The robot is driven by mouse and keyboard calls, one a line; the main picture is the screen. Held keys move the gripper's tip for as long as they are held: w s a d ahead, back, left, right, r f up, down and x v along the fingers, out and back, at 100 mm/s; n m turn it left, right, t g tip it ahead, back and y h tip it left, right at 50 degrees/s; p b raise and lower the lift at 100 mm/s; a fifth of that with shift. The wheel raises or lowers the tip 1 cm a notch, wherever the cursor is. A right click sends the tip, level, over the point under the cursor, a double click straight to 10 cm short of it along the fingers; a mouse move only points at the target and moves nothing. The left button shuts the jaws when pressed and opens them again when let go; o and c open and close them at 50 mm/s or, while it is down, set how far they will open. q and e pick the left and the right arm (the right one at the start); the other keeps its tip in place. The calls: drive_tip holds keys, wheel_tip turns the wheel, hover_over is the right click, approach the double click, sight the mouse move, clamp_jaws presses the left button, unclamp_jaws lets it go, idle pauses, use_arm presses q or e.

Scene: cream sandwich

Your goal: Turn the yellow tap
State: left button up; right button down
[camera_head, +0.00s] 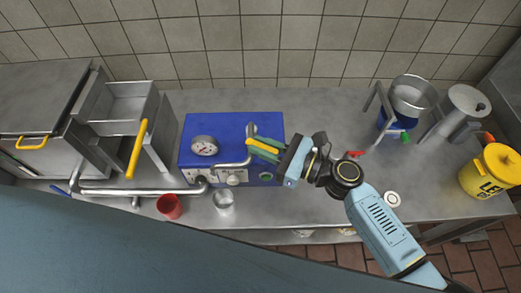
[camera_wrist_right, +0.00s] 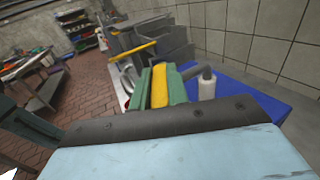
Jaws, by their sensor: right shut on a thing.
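The yellow tap (camera_head: 264,147) shows as a yellow strip between the green fingers of my right gripper (camera_head: 262,148), over the right side of the blue machine. The fingers are shut on it. In the right wrist view the yellow tap (camera_wrist_right: 159,86) lies between the two green fingers (camera_wrist_right: 159,84). The fingers hide much of the tap and where it joins the machine. My left gripper is not in view.
The blue machine (camera_head: 218,130) has a gauge (camera_head: 204,145) and a bent metal pipe (camera_head: 233,164). A red cup (camera_head: 169,207) and a metal cup (camera_head: 223,202) stand in front. A fryer with a yellow handle (camera_head: 137,150) is left; a yellow bucket (camera_head: 487,176) is far right.

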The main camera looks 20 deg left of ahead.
drive_tip(key=n+g+b, duration=0.1)
drive_tip(key=g+b, duration=0.1)
drive_tip(key=w+n+g+b, duration=0.1)
drive_tip(key=n+g+b, duration=0.1)
drive_tip(key=g, duration=0.1)
drive_tip(key=shift+f, duration=0.2)
drive_tip(key=shift+w+r+n+g+b, duration=0.1)
drive_tip(key=shift+n+g+b, duration=0.6)
drive_tip(key=shift+g, duration=0.2)
drive_tip(key=shift+w+r+n+g+b, duration=0.1)
drive_tip(key=shift+n+g+b, duration=0.55)
drive_tip(key=shift+g, duration=0.25)
drive_tip(key=c, duration=1.4)
unclamp_jaws()
drive_tip(key=shift+a, duration=0.1)
drive_tip(key=shift+o, duration=0.2)
drive_tip(key=b+v, duration=0.1)
drive_tip(key=v, duration=1.2)
drive_tip(key=shift+w+d+r+b, duration=0.15)
drive_tip(key=shift+d+r+b, duration=0.05)
drive_tip(key=shift+b, duration=0.2)
